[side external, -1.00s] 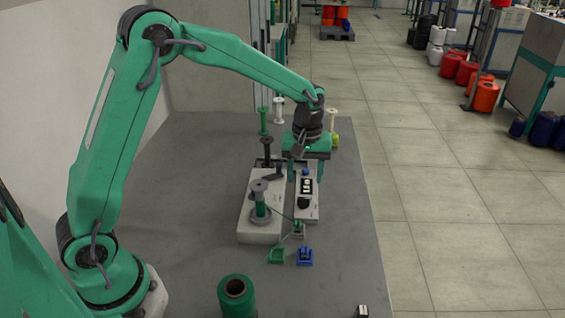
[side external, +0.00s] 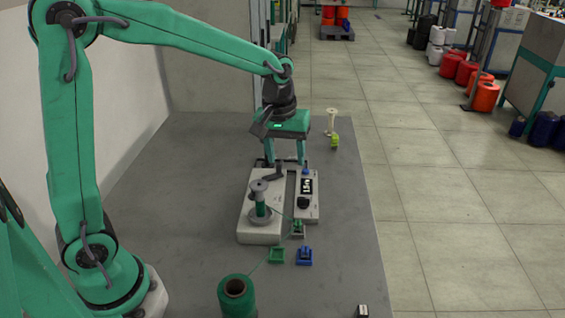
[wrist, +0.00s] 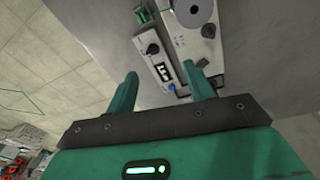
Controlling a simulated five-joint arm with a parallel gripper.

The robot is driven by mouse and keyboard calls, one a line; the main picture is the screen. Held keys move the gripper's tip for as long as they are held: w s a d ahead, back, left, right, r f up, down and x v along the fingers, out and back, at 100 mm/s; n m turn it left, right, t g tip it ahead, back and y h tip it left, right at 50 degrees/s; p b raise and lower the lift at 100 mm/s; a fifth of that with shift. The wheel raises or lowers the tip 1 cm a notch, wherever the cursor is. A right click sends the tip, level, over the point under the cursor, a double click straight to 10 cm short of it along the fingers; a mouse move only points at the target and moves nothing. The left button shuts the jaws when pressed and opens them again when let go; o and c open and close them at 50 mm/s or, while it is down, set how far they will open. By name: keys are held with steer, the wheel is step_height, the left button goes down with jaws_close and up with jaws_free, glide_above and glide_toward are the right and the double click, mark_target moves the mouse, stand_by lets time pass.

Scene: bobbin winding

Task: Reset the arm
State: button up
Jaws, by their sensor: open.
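My gripper (side external: 285,163) is open and empty, pointing down over the far end of the winding machine. In the wrist view its two green fingers (wrist: 161,72) are apart with nothing between them. The white winding machine (side external: 260,234) carries an upright bobbin (side external: 261,208) with green thread on it. Its control panel (side external: 307,187) has a lit display, a black knob and a blue button. A dark lever (side external: 272,175) stands behind the bobbin, partly hidden near the fingers. A large green thread cone (side external: 236,300) stands at the front, and thread runs from it towards the machine.
A green clip (side external: 276,256) and a blue clip (side external: 304,257) lie in front of the machine, with a small guide (side external: 297,229) behind them. A white spool (side external: 331,121) and a yellow-green piece (side external: 335,140) stand at the back right. The grey table's left side is clear.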

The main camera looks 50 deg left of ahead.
steer(key=s+a+r+m+t, duration=0.1)
steer(key=s+r+m+t, duration=0.1)
steer(key=s, duration=0.7)
steer(key=s+a+r+m+t, duration=0.1)
steer(key=s+r+m, duration=0.3)
steer(key=s, duration=0.6)
steer(key=shift+s+r+m+t, duration=0.15)
steer(key=shift+s+m+t, duration=0.2)
steer(key=shift+t, duration=0.25)
